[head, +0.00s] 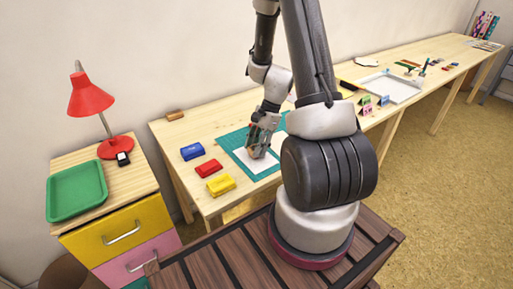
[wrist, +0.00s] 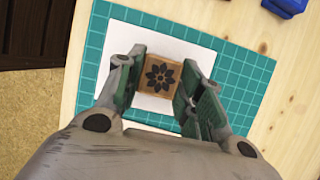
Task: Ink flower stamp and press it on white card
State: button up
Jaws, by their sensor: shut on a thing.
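The flower stamp (wrist: 160,75) is a wooden block with a dark flower picture on its upper face. My gripper (wrist: 157,92) is shut on it, one finger on each side, in the wrist view. The stamp is over the white card (wrist: 115,50), which lies on the green cutting mat (wrist: 255,75); I cannot tell whether it touches the card. In the head view my gripper (head: 258,146) is low over the white card (head: 262,163), and the stamp is mostly hidden. Blue (head: 192,151), red (head: 208,168) and yellow (head: 221,185) inkpads stand left of the mat.
A wooden block (head: 175,115) lies at the table's back left. A drawer cabinet with a green tray (head: 76,191) and a red lamp (head: 90,98) stands at the left. A white tray (head: 392,86) and small items occupy the table's right part.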

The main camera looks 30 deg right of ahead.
dwell(0.3)
jog(key=shift+r, duration=2.8)
